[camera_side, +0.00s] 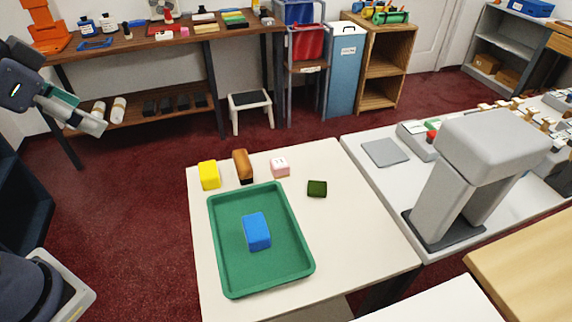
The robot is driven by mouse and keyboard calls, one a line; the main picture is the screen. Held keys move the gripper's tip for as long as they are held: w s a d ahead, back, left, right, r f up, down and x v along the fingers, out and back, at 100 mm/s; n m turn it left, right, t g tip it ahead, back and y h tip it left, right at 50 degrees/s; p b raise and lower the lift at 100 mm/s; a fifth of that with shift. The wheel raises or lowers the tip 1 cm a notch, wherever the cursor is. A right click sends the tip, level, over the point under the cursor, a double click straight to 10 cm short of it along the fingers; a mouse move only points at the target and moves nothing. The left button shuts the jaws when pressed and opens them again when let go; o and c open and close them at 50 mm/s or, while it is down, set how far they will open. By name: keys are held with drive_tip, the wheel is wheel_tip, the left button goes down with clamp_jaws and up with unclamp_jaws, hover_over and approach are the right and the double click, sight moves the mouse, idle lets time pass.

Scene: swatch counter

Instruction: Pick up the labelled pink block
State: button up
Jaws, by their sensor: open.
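A pink block (280,167) with a small dark-marked label on its top stands near the back edge of the white table (355,245). It is behind the green tray (301,247) and apart from it. My gripper (92,122) is at the far left, high and well away from the table and the pink block. It is open, and nothing shows between its fingers, though the fingertips are small in this view.
A blue block (257,231) lies in the tray. A yellow block (209,175), a brown block (242,166) and a dark green block (317,188) stand around the pink one. A grey machine (490,145) stands on the counter at right. The table's right front is clear.

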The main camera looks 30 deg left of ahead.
drive_tip(key=w+d+r+m, duration=0.2)
drive_tip(key=w+r+m, duration=0.15)
drive_tip(key=w, duration=0.35)
drive_tip(key=m+g+h, duration=0.2)
drive_tip(key=m+h, duration=0.1)
drive_tip(key=m, duration=0.1)
hover_over(277, 162)
drive_tip(key=s+a, duration=0.4)
wheel_tip(277, 162, down, 15)
drive_tip(key=d+f, duration=0.1)
drive_tip(key=f, duration=0.5)
drive_tip(key=w+d+f+g, duration=0.1)
drive_tip(key=f, duration=0.6)
drive_tip(key=w+d+f+g, duration=0.1)
drive_tip(key=f, duration=0.6)
drive_tip(key=shift+w+d+n, duration=0.1)
drive_tip(key=shift+w+n, duration=0.05)
drive_tip(key=shift+n, duration=0.2)
drive_tip(key=shift+x, duration=3.15)
drive_tip(key=shift+w, duration=0.2)
drive_tip(key=shift+c, duration=0.3)
